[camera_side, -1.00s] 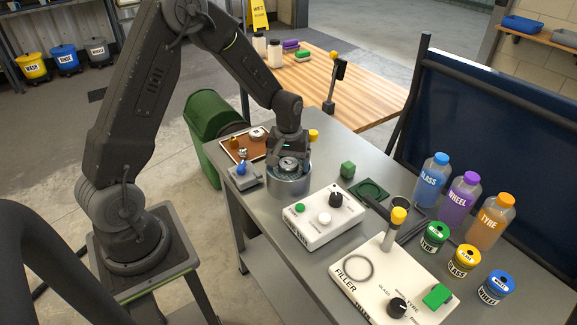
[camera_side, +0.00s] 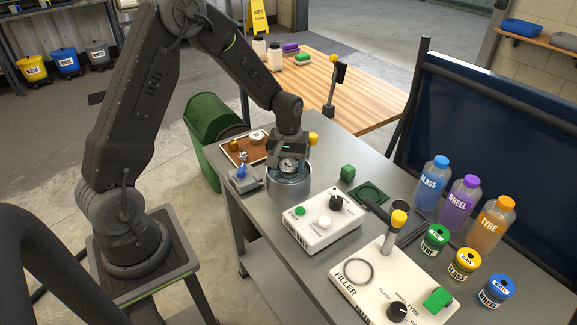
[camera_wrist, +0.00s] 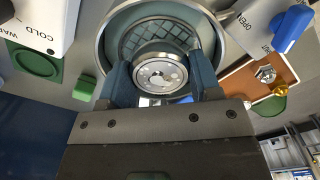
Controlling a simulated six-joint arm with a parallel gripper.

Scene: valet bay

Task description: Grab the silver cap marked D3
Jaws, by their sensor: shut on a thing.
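A round silver cap (camera_wrist: 160,74) sits between the two fingers of my gripper (camera_wrist: 163,80) in the wrist view, inside a round metal pot (camera_wrist: 103,58). The fingers press on it from both sides. Its top has pale patches, and I cannot read a D3 mark on it. In the side view, my gripper (camera_side: 289,160) points down into the mouth of the pot (camera_side: 288,190), with the cap (camera_side: 288,165) at its tips. The lower part of the cap is hidden.
A brown tray (camera_side: 232,149) with small metal parts lies behind the pot. A blue-handled valve block (camera_side: 243,181) is left of it. Bottles stand further right.

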